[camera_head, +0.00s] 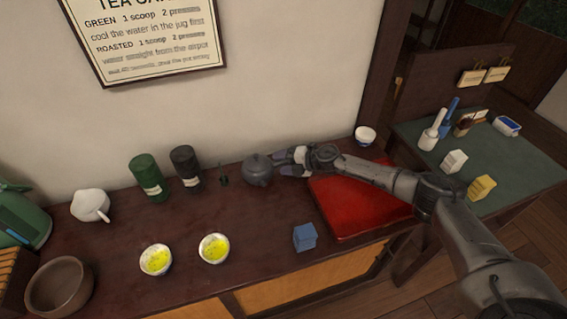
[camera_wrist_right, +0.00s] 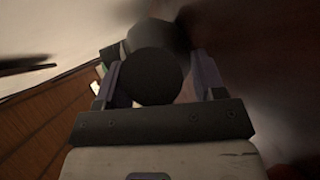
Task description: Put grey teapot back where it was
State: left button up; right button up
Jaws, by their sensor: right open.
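The grey teapot (camera_head: 257,171) stands upright on the dark wooden counter, against the wall side, left of the red tray. My right gripper (camera_head: 281,163) reaches in from the right and is at the teapot's right side. In the right wrist view a dark round shape, likely the teapot (camera_wrist_right: 156,75), lies between the two open fingers (camera_wrist_right: 160,82). I cannot tell whether the fingers touch it. My left gripper is not in view.
A red tray (camera_head: 365,222) lies under my right arm. Two yellow-filled bowls (camera_head: 214,248) and a blue cube (camera_head: 304,237) are in front.

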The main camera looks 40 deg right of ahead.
jog(key=shift+s+d+r, duration=0.1)
jog(key=shift+s+r, duration=0.1)
jog(key=shift+r, duration=0.05)
jog(key=p+v, duration=0.2)
jog(key=v, duration=0.7)
jog(key=shift+s+d+r, duration=0.1)
jog(key=shift+s, duration=0.2)
jog(key=shift+v, duration=0.95)
